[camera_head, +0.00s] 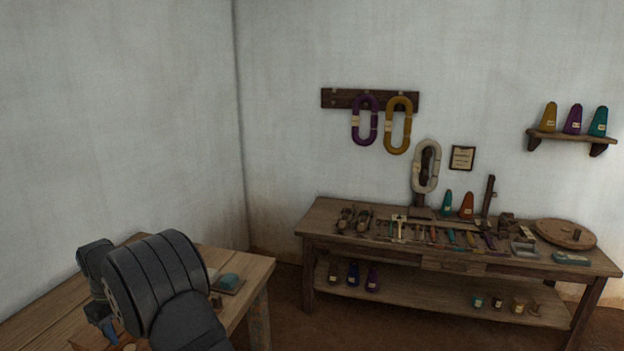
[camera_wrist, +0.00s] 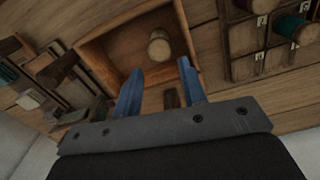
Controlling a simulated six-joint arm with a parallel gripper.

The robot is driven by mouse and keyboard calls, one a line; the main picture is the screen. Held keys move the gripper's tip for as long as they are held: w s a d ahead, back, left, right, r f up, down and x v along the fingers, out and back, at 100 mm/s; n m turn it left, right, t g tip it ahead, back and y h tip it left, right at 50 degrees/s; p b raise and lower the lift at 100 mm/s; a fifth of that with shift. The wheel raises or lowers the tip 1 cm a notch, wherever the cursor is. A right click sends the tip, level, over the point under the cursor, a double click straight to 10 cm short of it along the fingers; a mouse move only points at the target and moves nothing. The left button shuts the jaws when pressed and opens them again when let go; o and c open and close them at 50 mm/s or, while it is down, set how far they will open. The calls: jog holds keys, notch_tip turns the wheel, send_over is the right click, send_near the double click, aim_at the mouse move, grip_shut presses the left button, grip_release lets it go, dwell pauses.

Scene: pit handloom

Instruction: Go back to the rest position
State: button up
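My gripper shows in the wrist view (camera_wrist: 160,92) with its two blue fingers apart. Nothing is between the fingertips. Past them is an open wooden box or drawer (camera_wrist: 105,62) with a pale cylindrical spool (camera_wrist: 159,45) in it, apart from the fingers. In the head view my dark arm is at the lower left over a wooden table (camera_head: 245,270).
A compartment tray (camera_wrist: 241,70) with spools is at the right of the wrist view. A teal item (camera_head: 229,281) lies on the near table. A workbench (camera_head: 330,215) with several tools stands along the back wall. Floor shows between the tables.

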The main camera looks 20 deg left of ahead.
notch_tip(320, 180, up, 6)
jog(key=f, duration=0.1)
notch_tip(320, 180, down, 12)
notch_tip(320, 180, up, 4)
jog(key=shift+r, duration=0.25)
jog(key=w+d+r, duration=0.7)
jog(key=d, duration=0.3)
jog(key=n, duration=0.4)
send_near(129, 348)
jog(key=s+d+r, duration=0.1)
jog(key=s+d, duration=0.2)
jog(key=s, duration=0.2)
jog(key=shift+n, duration=0.3)
jog(key=s+a+f, duration=0.2)
jog(key=s, duration=0.1)
jog(key=s+a+f, duration=0.2)
jog(key=a, duration=0.1)
jog(key=s+a+f, duration=0.2)
jog(key=s, duration=0.1)
jog(key=shift+s+a+f, duration=0.3)
jog(key=shift+s+a, duration=0.05)
jog(key=shift+s+a+f, duration=0.15)
jog(key=shift+f, duration=0.45)
jog(key=shift+s+a+f, duration=0.1)
jog(key=shift+f, duration=1.2)
